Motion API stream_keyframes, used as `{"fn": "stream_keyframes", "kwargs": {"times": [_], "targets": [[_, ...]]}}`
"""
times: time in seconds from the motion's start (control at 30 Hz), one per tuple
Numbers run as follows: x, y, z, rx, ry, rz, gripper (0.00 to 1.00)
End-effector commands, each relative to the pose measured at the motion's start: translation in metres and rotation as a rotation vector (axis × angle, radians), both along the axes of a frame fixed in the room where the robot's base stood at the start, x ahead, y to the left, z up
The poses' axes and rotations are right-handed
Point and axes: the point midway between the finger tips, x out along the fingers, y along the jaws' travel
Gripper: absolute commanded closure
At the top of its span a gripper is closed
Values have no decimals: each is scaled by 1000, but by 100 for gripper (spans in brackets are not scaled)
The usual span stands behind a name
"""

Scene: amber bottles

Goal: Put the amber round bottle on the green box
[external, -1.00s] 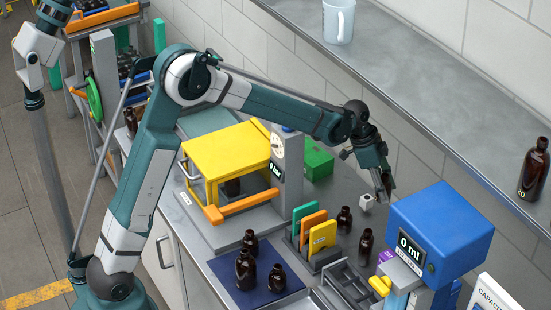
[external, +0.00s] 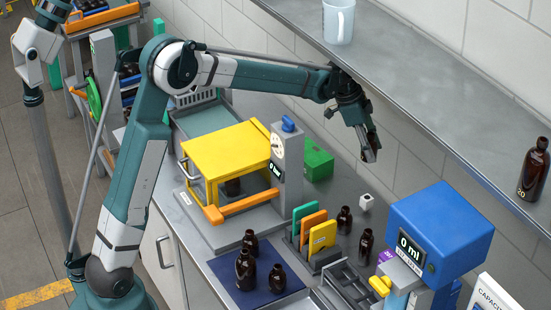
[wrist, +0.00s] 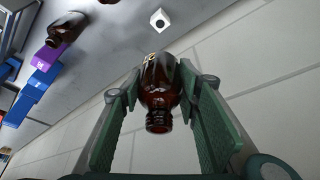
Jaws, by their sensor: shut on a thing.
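My gripper (external: 370,152) is raised above the bench near the wall, right of the green box (external: 318,162) and higher than it. In the wrist view, my gripper (wrist: 160,95) is shut on an amber round bottle (wrist: 159,98), its neck pointing toward the camera and its body between the two green fingers. In the external view the held bottle is mostly hidden by the fingers. The green box sits on the bench behind the grey column of the yellow-topped device, its top bare.
The yellow-topped device (external: 228,150) and its grey column (external: 287,165) stand left of the green box. A small white cube (external: 366,201), other amber bottles (external: 344,219) and a blue dispenser (external: 440,225) stand to the right. A grey shelf (external: 420,100) runs along the wall.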

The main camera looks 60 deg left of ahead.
Motion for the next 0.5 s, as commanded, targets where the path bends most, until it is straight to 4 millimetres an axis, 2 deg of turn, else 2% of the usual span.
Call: {"fn": "stream_keyframes", "kwargs": {"times": [0.1, 0.5], "targets": [[1, 28, 1, 0, 0, 11, 80], [-1, 114, 1, -1, 2, 38, 80]]}}
